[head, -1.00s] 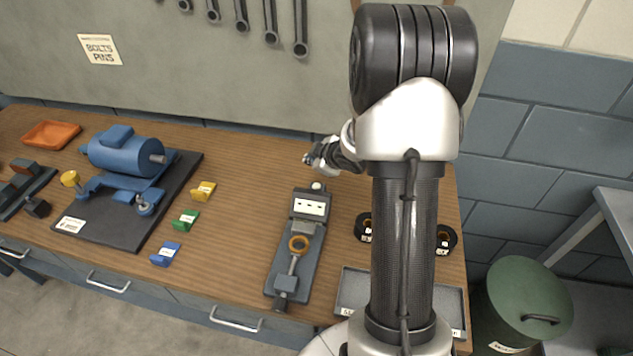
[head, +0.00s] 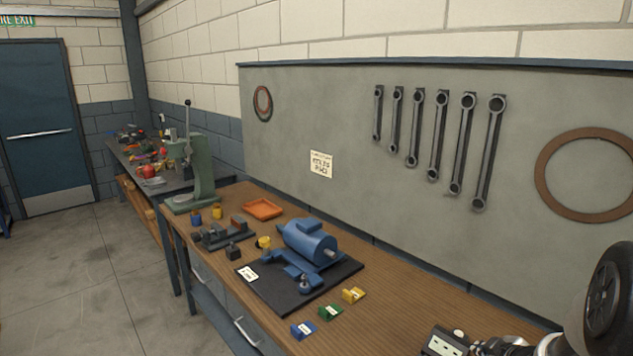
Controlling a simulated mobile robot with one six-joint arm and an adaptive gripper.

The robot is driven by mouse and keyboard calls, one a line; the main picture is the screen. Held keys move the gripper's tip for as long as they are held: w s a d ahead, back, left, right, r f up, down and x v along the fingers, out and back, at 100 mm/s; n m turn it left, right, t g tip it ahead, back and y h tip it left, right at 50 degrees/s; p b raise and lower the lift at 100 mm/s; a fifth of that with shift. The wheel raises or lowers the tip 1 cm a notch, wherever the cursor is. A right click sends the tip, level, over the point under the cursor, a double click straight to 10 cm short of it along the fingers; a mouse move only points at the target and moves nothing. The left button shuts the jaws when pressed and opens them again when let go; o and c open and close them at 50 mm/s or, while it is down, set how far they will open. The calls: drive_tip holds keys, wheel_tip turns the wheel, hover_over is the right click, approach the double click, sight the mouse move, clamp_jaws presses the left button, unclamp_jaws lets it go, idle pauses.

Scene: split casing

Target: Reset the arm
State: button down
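My arm (head: 605,310) shows only in part at the bottom right corner of the head view, with a black joint and white and dark links. My gripper (head: 490,346) is a small dark shape at the bottom edge, close beside the grey fixture with a white label (head: 441,343). The picture's lower edge cuts it off. Its fingers are not clear, so I cannot tell whether they are open or shut, or whether they hold anything.
The wooden bench (head: 400,318) carries a blue motor (head: 308,241) on a black board, yellow (head: 353,295), green (head: 330,312) and blue (head: 303,329) blocks, and an orange tray (head: 262,209). A green press (head: 193,170) stands at the far end. Wrenches hang on the grey panel (head: 330,110).

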drive_tip(key=s+a+r+m+g+h, duration=0.15)
drive_tip(key=s+a+r, duration=0.25)
drive_tip(key=r, duration=0.4)
drive_tip(key=s+a+r+m+h, duration=0.1)
drive_tip(key=s+a+r+m, duration=0.3)
drive_tip(key=r, duration=0.4)
drive_tip(key=s+a+r+m+g+y, duration=0.2)
drive_tip(key=s+a+g+y, duration=0.1)
drive_tip(key=s+a, duration=1.4)
drive_tip(key=s, duration=0.4)
drive_tip(key=shift+y, duration=0.35)
